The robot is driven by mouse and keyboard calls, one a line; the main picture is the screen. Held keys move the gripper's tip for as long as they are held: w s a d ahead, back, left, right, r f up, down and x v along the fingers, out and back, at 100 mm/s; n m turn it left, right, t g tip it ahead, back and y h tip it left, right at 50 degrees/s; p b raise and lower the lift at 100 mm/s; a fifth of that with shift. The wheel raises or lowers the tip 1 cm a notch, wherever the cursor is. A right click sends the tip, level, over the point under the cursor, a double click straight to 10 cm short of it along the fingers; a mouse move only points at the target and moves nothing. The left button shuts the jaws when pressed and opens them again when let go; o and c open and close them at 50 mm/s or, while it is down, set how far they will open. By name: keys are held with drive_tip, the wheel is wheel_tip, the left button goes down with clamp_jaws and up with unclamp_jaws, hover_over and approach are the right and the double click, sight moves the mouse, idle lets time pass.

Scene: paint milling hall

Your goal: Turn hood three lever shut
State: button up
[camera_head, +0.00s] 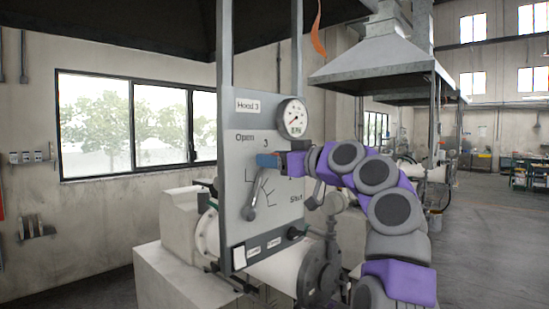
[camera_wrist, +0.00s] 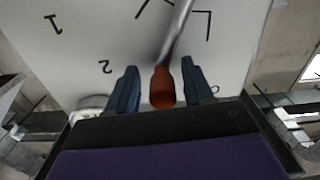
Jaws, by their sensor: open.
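The hood three lever (camera_head: 258,193) is a grey metal arm on an upright grey panel (camera_head: 238,180) labelled "Hood 3". It runs up and slightly right from its pivot, its upper end near the "Open" marking and the numeral 3. "Shut" is printed lower right. My gripper (camera_head: 266,160) is at the lever's upper end and hides the grip in the head view. In the wrist view, the orange-red grip (camera_wrist: 162,88) sits between my two blue fingers (camera_wrist: 159,68), which are open with gaps on both sides.
A round pressure gauge (camera_head: 292,118) sits above my gripper on the panel. A dark knob (camera_head: 293,233) and small labels are at the panel's bottom. Milling machinery (camera_head: 320,268) stands close below my arm. An extraction hood (camera_head: 385,68) hangs behind. Open floor (camera_head: 490,230) lies to the right.

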drive_tip(key=shift+a, duration=0.1)
clamp_jaws()
idle(0.3)
drive_tip(key=shift+f, duration=0.1)
